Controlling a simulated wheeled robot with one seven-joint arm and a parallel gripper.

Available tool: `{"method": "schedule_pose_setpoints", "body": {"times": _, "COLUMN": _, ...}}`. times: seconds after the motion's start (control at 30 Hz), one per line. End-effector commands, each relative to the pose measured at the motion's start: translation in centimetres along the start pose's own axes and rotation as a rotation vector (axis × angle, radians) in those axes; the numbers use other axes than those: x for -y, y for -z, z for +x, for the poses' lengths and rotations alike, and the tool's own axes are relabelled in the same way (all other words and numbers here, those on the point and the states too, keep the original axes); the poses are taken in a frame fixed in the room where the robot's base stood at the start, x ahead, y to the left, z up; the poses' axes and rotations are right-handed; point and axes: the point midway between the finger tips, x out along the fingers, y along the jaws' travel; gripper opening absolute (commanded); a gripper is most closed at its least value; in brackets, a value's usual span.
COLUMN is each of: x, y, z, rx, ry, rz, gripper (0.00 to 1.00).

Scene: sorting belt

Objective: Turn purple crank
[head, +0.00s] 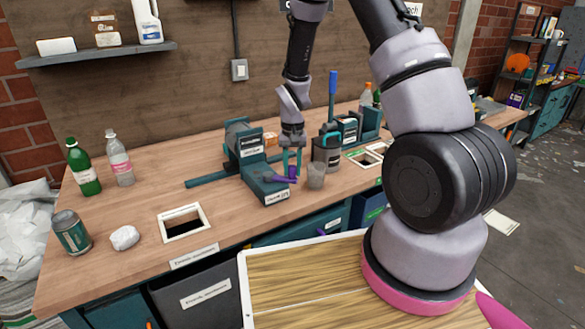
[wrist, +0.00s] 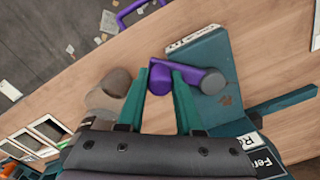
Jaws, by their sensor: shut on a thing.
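The purple crank (wrist: 188,72) sits on the end of a teal machine (wrist: 208,60) on the workbench. It also shows in the head view (head: 287,178), at the front of the machine. My gripper (wrist: 161,72) reaches down from above, with its two teal fingers on either side of the crank's knob end. It is shut on the purple crank. In the head view my gripper (head: 292,168) stands over the bench's front part, and its fingers partly hide the crank.
A grey cup (head: 316,175) stands close to the right of my gripper. A dark grey container (head: 326,150) and other teal machines stand behind it. Green (head: 83,168) and clear (head: 119,160) bottles, a can (head: 71,232) and a framed bench opening (head: 184,221) are at left.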

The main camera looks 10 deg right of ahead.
Motion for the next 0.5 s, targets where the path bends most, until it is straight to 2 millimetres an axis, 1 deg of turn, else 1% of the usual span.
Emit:
{"method": "schedule_pose_setpoints", "body": {"times": 0.27, "x": 0.4, "y": -1.3, "z": 0.0, "rx": -0.002, "ry": 0.0, "rz": 0.16, "gripper": 0.0}}
{"method": "schedule_pose_setpoints", "body": {"times": 0.5, "x": 1.2, "y": -3.0, "z": 0.0, "rx": -0.004, "ry": 0.0, "rz": 0.382, "gripper": 0.0}}
